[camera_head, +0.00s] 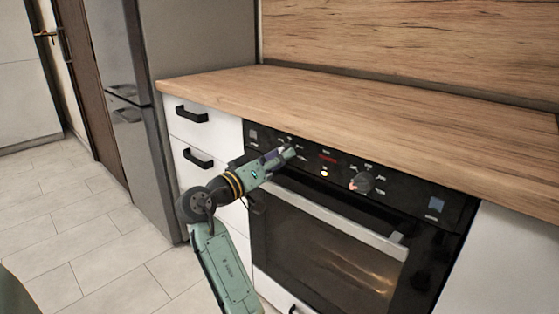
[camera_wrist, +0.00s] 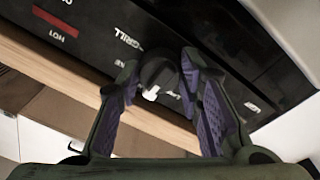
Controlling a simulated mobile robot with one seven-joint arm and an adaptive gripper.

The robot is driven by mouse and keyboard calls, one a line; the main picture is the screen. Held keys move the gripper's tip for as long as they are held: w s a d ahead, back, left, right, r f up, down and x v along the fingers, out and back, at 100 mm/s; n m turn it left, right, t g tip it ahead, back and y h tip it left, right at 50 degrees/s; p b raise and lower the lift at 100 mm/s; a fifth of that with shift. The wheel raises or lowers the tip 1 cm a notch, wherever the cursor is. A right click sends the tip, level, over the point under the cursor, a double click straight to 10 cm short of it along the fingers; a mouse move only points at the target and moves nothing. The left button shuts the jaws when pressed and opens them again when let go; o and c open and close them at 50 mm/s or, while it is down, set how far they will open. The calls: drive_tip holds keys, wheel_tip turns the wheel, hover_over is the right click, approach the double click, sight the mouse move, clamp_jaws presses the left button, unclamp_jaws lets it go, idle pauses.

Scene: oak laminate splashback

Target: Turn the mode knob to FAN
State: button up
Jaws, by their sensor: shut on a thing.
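The mode knob (camera_wrist: 157,72) is a dark round knob on the black oven panel (camera_wrist: 225,40). A white mark shows on its lower side in the wrist view. My gripper (camera_wrist: 160,66) is shut on this knob, one purple-padded finger on each side. The label GRILL (camera_wrist: 127,37) reads beside the knob; other labels are partly covered or too small to read, and I cannot make out FAN. In the head view my gripper (camera_head: 289,152) is at the left part of the panel and hides the knob.
A second knob (camera_head: 361,182) sits further right on the panel, past a red display (camera_head: 328,158). The oven door handle (camera_head: 330,222) runs below. A wooden worktop (camera_head: 380,115) overhangs above. White drawers (camera_head: 205,135) and a grey fridge stand left; the floor is clear.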

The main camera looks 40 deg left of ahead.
drive_tip(key=o, duration=1.2)
drive_tip(key=shift+c, duration=0.2)
drive_tip(key=s+a, duration=0.1)
drive_tip(key=s, duration=1.1)
drive_tip(key=shift+f, duration=0.45)
